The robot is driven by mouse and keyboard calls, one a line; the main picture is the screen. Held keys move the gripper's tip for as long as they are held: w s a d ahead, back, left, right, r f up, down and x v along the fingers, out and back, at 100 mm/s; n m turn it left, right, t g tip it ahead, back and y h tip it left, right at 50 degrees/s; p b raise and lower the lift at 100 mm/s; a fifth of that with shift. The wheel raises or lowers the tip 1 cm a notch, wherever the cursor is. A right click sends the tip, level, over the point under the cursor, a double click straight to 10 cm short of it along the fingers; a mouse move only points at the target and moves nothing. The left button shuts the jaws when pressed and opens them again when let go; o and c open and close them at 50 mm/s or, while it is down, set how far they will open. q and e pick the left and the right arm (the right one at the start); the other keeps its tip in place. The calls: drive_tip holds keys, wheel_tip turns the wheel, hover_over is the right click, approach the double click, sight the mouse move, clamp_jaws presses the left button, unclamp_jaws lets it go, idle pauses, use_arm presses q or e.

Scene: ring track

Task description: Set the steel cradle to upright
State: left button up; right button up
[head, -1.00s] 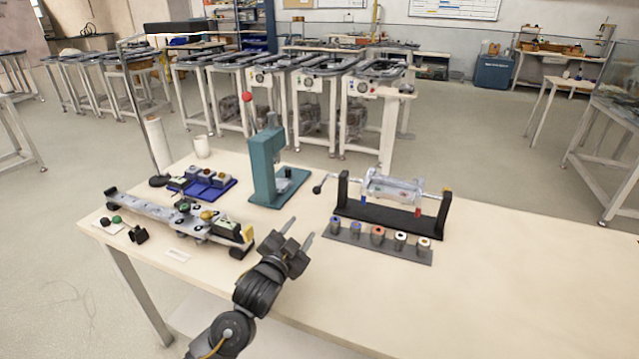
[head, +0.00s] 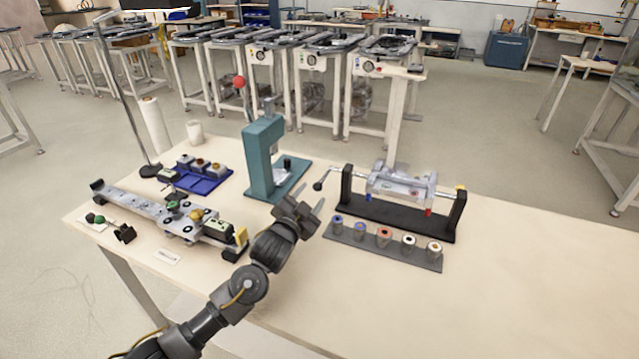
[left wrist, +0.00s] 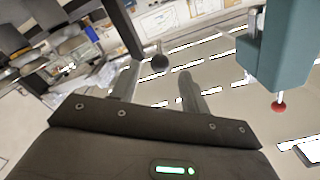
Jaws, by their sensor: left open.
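The steel cradle (head: 400,188) hangs between two black uprights on a dark base (head: 395,216), with a crank arm ending in a black knob (head: 318,186) at its left. The cradle looks roughly level, with blue and red tips below it. Its exact turn is hard to tell. My left gripper (head: 315,205) is open and empty, just in front of and below the knob. In the left wrist view, the black knob (left wrist: 160,63) shows beyond and between the open fingers (left wrist: 160,85), apart from them. My right gripper is not in view.
A teal press (head: 264,158) with a red ball stands just left of my gripper. A grey strip with several capped cylinders (head: 384,244) lies in front of the cradle stand. A rail fixture (head: 160,212) and blue tray (head: 200,180) lie left. The right tabletop is clear.

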sight(315, 190)
use_arm(q)
drive_tip(key=x, duration=0.6)
drive_tip(key=shift+w+d, duration=0.1)
drive_tip(key=shift+w, duration=0.15)
clamp_jaws()
